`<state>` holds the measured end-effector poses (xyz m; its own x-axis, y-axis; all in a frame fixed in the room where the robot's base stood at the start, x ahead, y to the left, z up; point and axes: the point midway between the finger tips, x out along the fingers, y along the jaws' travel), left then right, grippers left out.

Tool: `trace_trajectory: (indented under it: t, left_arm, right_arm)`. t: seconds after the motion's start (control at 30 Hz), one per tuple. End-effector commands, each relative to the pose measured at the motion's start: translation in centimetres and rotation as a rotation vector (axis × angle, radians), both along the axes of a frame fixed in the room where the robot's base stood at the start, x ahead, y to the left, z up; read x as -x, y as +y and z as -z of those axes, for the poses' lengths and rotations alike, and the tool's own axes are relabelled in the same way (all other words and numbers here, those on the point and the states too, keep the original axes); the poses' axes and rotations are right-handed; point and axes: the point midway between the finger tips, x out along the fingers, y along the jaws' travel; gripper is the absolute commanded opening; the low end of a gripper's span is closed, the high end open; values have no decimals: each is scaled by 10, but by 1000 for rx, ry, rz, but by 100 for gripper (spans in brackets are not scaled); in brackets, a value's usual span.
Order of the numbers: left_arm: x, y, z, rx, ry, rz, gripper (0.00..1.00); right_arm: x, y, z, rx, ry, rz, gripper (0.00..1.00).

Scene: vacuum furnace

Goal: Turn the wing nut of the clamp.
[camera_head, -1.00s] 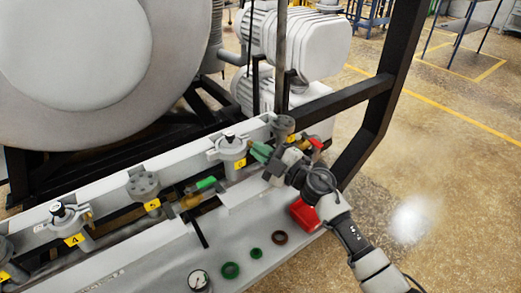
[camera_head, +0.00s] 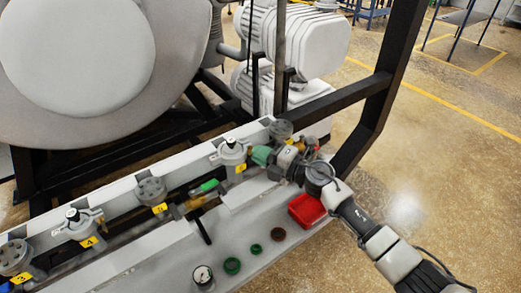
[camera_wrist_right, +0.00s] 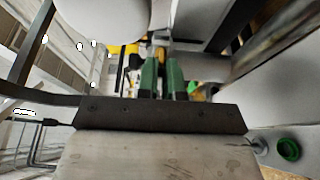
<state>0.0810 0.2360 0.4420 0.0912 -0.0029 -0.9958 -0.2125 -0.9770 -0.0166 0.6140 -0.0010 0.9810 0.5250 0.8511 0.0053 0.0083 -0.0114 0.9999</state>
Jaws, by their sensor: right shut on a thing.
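My right gripper (camera_head: 256,156) reaches in from the right, its green fingers at the grey clamp (camera_head: 232,152) behind the yellow 6 label. In the right wrist view the green fingers (camera_wrist_right: 161,72) are close together, with a pale metal part (camera_wrist_right: 162,40) at their tips. The gripper is shut on the wing nut, which the fingers mostly hide. My left gripper is not in view.
Similar fittings with yellow labels stand along the grey rail (camera_head: 125,205) to the left. A black frame post (camera_head: 385,90) rises behind my right arm.

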Motion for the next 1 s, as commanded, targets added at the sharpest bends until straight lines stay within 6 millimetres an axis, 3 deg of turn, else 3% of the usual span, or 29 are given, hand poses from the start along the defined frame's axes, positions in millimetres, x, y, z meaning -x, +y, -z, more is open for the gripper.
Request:
trace_trajectory:
  t: [0.53,0.57,0.7,1.0]
  left_arm:
    - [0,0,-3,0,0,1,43]
    - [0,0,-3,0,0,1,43]
    - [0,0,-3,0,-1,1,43]
    - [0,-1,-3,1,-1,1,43]
  right_arm:
    - [0,0,1,27,-16,1,0]
    - [0,0,1,27,-16,1,10]
    - [0,0,1,26,-17,1,31]
    - [0,-1,0,24,-17,1,33]
